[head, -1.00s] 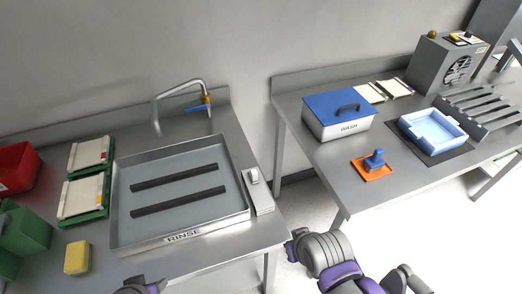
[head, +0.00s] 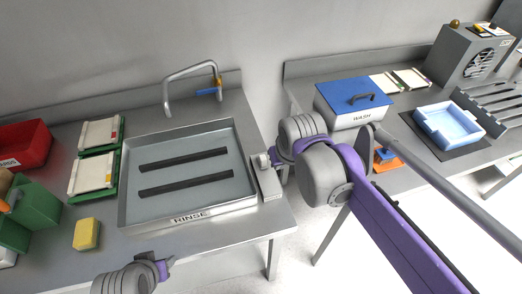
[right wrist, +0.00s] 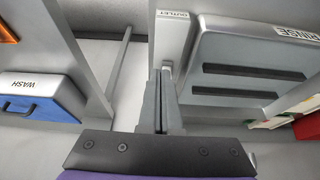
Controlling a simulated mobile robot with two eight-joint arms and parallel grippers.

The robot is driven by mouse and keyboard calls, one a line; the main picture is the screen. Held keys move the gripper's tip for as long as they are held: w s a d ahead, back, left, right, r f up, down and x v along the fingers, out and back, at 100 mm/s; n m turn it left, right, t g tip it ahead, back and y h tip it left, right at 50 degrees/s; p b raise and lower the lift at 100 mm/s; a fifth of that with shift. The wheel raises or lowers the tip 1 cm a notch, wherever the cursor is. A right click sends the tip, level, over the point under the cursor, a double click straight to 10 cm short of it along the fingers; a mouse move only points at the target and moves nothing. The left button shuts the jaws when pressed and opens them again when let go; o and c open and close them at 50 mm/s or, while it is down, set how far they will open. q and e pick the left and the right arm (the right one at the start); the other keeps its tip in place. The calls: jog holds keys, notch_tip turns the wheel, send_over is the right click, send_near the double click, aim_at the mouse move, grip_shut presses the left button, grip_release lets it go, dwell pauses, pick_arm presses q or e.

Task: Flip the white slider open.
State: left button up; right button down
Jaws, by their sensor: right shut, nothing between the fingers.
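The outlet box (head: 268,185) is a narrow grey block on the right side of the rinse tray. A small pale piece (head: 263,161), which looks like the white slider, sits at its far end. My right gripper (head: 272,157) is right beside that piece; I cannot tell whether they touch. In the right wrist view, my right gripper (right wrist: 163,80) is shut and empty, pointing at the box with the OUTLET label (right wrist: 174,15). Its fingers partly hide the slider. My left gripper (head: 166,264) is low in front of the left table; its jaws are too small to read.
The rinse tray (head: 125,200) with dark bars fills the left table. The tap (head: 190,72) stands behind it. A yellow sponge (head: 86,234) lies at its left. The blue-lidded wash box (head: 350,88) stands on the right table, across a gap.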

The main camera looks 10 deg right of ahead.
notch_tip(320, 180, up, 2)
send_over(262, 159)
jog(key=w, duration=0.3)
jog(key=shift+w+d+r+g, duration=0.15)
jog(key=shift+r+g, duration=0.05)
jog(key=shift+g, duration=0.2)
jog(key=shift+f, duration=0.1)
jog(key=x, duration=1)
jog(key=shift+w+f+b, duration=0.1)
jog(key=shift+b, duration=0.3)
jog(key=s, duration=0.3)
jog(key=shift+s+r, duration=0.25)
jog(key=shift+s, duration=0.35)
